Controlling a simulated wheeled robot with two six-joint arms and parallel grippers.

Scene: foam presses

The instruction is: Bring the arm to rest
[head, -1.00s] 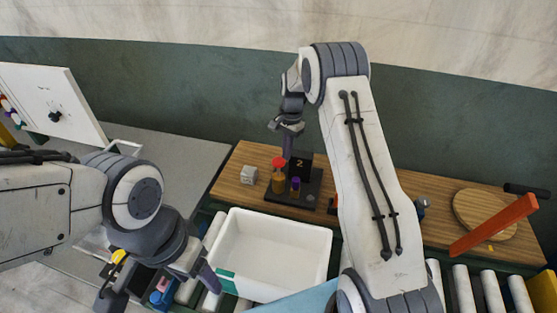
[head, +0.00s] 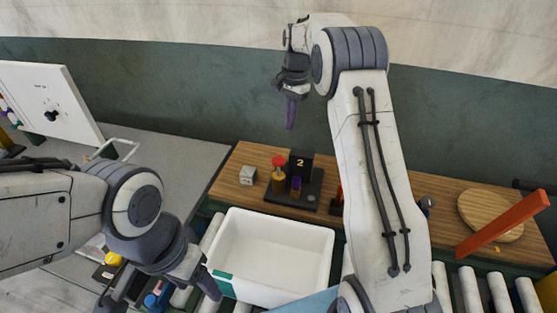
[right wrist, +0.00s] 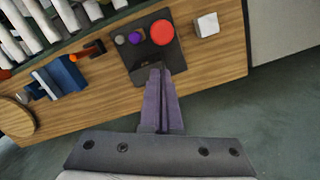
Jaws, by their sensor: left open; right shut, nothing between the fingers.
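My right gripper (head: 290,113) is raised above and behind the wooden bench, pointing down. It is shut and empty, and its closed purple-grey fingers also show in the right wrist view (right wrist: 160,98). Its arm crosses the middle right of the head view and hides part of the bench. Below the gripper stands the black press (head: 310,196) marked 2, with a red-topped piece (head: 279,163) and a purple piece on it; the fingers are apart from it. My left gripper (head: 165,296) is low at the left, beside the white bin, open; part of it is cut off or hidden.
A white bin (head: 325,240) stands on the rollers in front of the wooden bench (head: 240,160). A small grey-white cube (head: 247,175) is left of the press. A round wooden board (head: 475,208) and an orange bar (head: 503,224) are at the right. A white board (head: 70,90) stands far left.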

